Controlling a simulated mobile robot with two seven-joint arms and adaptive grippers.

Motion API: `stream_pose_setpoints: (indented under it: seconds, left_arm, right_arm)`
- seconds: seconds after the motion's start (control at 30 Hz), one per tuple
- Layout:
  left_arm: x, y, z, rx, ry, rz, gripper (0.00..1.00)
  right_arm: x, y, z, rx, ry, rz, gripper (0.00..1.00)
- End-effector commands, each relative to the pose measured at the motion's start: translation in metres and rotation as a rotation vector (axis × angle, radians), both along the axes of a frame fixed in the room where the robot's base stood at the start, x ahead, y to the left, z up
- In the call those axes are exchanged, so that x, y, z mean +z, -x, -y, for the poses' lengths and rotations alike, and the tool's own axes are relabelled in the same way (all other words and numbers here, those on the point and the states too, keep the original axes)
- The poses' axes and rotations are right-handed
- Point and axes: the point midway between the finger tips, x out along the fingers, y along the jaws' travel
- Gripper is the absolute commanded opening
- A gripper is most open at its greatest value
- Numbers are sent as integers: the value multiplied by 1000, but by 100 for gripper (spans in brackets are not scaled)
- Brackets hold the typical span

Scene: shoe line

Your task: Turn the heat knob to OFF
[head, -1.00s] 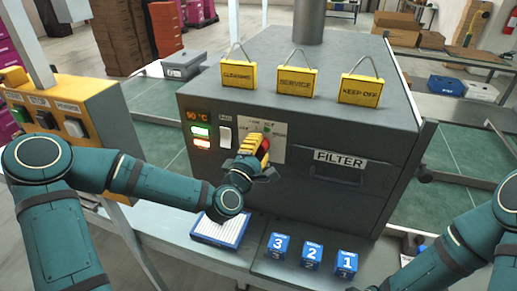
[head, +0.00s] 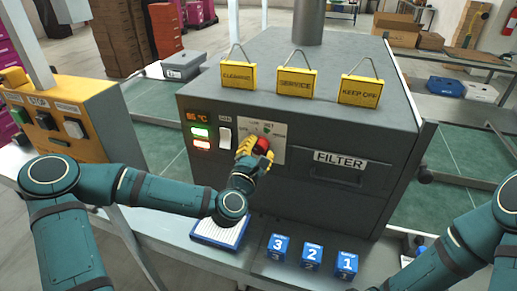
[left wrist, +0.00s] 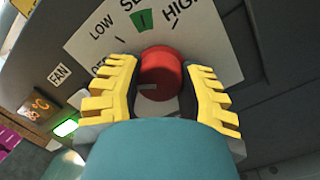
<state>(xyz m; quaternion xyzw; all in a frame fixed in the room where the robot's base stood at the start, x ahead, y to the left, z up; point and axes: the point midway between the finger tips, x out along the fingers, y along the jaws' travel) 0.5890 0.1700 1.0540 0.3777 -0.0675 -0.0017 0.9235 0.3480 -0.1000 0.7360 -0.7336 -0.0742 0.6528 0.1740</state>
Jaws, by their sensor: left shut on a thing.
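The red heat knob (head: 262,145) sits on a pale dial plate (head: 279,131) on the front of the grey oven (head: 300,195). My left gripper (head: 253,150) has its yellow fingers shut on the knob's two sides. In the left wrist view the knob (left wrist: 160,72) shows between the fingers (left wrist: 157,90). A pale line on the knob points left, roughly to the OFF side of the dial. The LOW, SET and HIGH marks lie above it; the OFF word is partly hidden by a finger. My right gripper is out of view.
A white fan switch (head: 225,138) and a lit display (head: 197,117) are left of the knob. A blue-edged filter (head: 220,232) lies on the bench below, beside blue numbered blocks (head: 312,256). Yellow signs (head: 294,83) stand on the oven top.

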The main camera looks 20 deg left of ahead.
Motion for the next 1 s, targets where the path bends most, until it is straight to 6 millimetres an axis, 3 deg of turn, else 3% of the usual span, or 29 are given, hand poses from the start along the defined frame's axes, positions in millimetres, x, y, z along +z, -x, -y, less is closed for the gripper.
stream_pose_setpoints:
  seconds: [0.37, 0.4, 0.47, 0.5, 0.83, 1.0]
  left_arm:
    - [1, 0, 0, 1, 6, 2, 3]
    - [1, 0, 0, 1, 6, 2, 48]
    - [1, 0, 0, 1, 6, 1, 69]
    - [1, 0, 0, 1, 6, 1, 74]
    - [3, 0, 0, 1, 4, 1, 74]
    - [22, 0, 0, 0, 2, 4, 74]
  right_arm:
    - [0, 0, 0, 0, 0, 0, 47]
    - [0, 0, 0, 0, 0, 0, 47]
    - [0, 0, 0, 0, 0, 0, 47]
    - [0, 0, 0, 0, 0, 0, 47]
    - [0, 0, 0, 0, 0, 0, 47]
    - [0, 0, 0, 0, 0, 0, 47]
